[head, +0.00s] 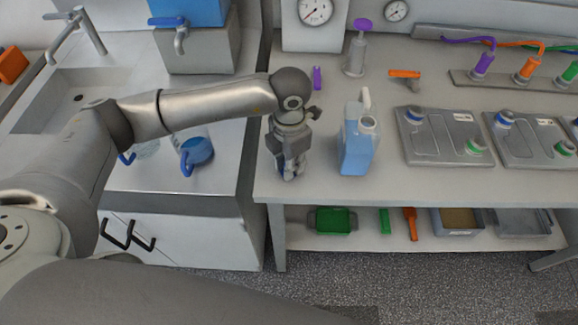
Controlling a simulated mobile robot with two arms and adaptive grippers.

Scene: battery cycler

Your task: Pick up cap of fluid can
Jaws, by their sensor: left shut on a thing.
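The fluid can (356,146) is a translucent jug with blue fluid and a white handle, upright near the front left of the workbench. Its neck at the top shows a pale round rim and no cap on it. My left gripper (289,174) points down just left of the can, low over the bench and apart from the can. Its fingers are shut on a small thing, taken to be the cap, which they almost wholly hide. My right gripper is not in view.
The bench front is clear.

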